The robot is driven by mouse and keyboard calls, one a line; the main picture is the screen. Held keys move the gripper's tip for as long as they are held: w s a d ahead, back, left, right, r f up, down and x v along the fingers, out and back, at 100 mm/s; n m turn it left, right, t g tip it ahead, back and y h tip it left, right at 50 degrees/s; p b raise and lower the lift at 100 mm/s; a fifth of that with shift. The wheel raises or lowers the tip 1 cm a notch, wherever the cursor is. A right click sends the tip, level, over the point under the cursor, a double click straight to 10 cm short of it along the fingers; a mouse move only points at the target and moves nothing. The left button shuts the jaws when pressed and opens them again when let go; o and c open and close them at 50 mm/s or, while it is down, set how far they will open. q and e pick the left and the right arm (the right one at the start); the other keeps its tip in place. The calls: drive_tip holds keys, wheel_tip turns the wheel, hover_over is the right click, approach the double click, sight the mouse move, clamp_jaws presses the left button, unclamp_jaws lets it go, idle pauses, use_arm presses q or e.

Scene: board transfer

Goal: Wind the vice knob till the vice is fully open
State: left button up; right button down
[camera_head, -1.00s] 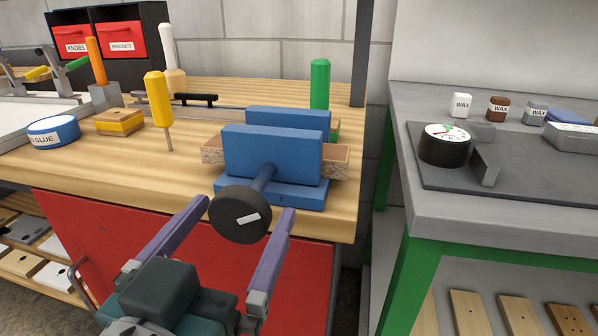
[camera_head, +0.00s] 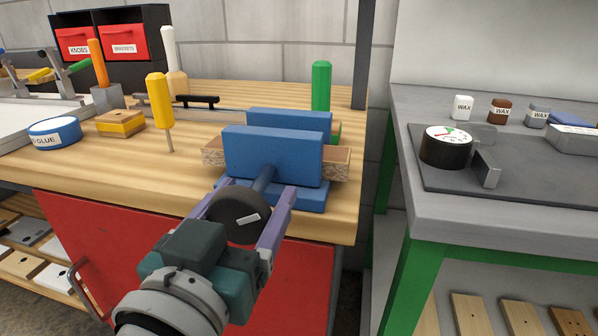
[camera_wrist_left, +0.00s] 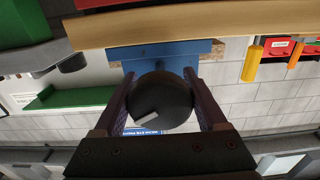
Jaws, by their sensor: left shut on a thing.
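The blue vice (camera_head: 272,155) is fixed at the front right corner of the wooden bench, with a board (camera_head: 335,163) between its two jaws. Its dark round knob (camera_head: 238,213) with a white mark faces me on a blue screw. My left gripper (camera_head: 246,207) is shut on the knob, one purple finger on each side. In the left wrist view the knob (camera_wrist_left: 158,102) sits between both fingers (camera_wrist_left: 160,98), with the blue vice jaw (camera_wrist_left: 160,57) behind it. My right gripper is not in view.
A yellow-handled tool (camera_head: 160,98) and a glue tub (camera_head: 54,132) stand on the bench to the left. A green handle (camera_head: 321,86) stands behind the vice. A grey table (camera_head: 460,205) with a dial gauge (camera_head: 447,147) is at the right, beyond a gap.

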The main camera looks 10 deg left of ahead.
use_arm(q)
drive_tip(key=c, duration=0.6)
drive_tip(key=shift+n, duration=0.3)
drive_tip(key=shift+r+n+p, duration=0.1)
drive_tip(key=shift+n+p, duration=0.35)
drive_tip(key=shift+n, duration=0.45)
drive_tip(key=n, duration=0.3)
drive_tip(key=shift+d+n+p, duration=0.1)
drive_tip(key=shift+n+p, duration=0.3)
drive_tip(key=n, duration=0.5)
drive_tip(key=shift+n, duration=0.4)
drive_tip(key=o, duration=1.3)
